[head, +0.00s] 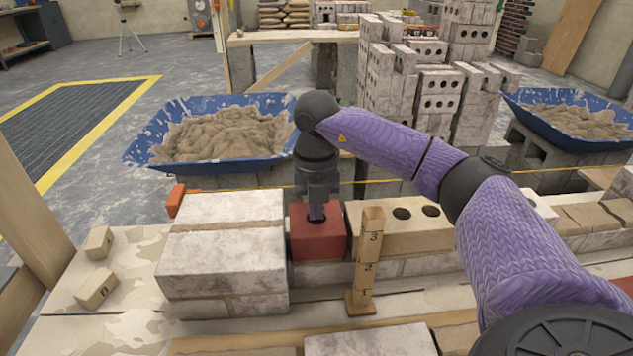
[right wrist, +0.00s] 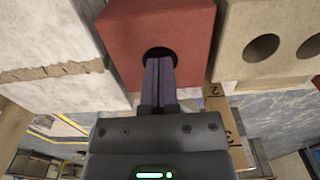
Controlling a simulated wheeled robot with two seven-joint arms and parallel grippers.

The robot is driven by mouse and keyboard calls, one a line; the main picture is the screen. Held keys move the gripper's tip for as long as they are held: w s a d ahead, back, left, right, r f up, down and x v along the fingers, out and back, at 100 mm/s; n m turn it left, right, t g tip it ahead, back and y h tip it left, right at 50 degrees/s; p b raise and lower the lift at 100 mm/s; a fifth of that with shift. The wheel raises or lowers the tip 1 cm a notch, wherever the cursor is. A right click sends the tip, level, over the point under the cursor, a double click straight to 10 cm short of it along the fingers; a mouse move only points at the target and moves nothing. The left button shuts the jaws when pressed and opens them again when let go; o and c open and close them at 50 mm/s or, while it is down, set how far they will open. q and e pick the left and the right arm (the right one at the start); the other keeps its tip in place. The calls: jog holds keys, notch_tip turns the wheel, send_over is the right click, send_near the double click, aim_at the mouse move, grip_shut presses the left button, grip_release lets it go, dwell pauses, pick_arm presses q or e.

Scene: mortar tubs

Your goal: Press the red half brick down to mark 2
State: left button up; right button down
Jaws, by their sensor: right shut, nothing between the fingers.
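The red half brick (head: 318,244) sits in the wall course between pale whitish bricks on the left and a tan holed brick on the right. A wooden gauge post (head: 367,270) marked with 2 and 3 stands just in front, to its right; it also shows in the right wrist view (right wrist: 227,125). In the head view, the red brick's front top edge appears near the 3. My right gripper (head: 317,213) is shut and empty, pointing down over the brick's top. In the right wrist view, its fingertips (right wrist: 159,62) meet the red brick (right wrist: 185,30) at its hole; contact depth is unclear.
A tan brick with holes (head: 400,222) adjoins on the right; stacked whitish bricks (head: 225,245) on the left rise higher. An orange block (head: 176,200) and a taut yellow string (head: 540,170) lie behind. Mortar tubs (head: 215,165) stand further back. Small wooden blocks (head: 97,287) lie at left.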

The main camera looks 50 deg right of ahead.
pick_arm(q)
jog(key=shift+s+r, duration=0.1)
jog(key=shift+s, duration=0.1)
pick_arm(e)
jog(key=shift+f, duration=0.1)
pick_arm(q)
jog(key=shift+w, duration=0.55)
pick_arm(e)
jog(key=shift+f, duration=0.1)
pick_arm(q)
jog(key=shift+s+r+p, duration=0.2)
jog(key=shift+s+p, duration=0.1)
jog(key=shift+s, duration=0.2)
pick_arm(e)
jog(key=shift+f, duration=0.1)
notch_tip(320, 180, up, 6)
jog(key=p, duration=0.5)
jog(key=shift+f, duration=0.45)
pick_arm(q)
jog(key=shift+t, duration=0.3)
jog(key=r, duration=0.1)
jog(key=w+r, duration=0.1)
jog(key=r, duration=0.1)
jog(key=w+r, duration=0.1)
jog(key=shift+w+r, duration=0.15)
jog(key=shift+s, duration=0.25)
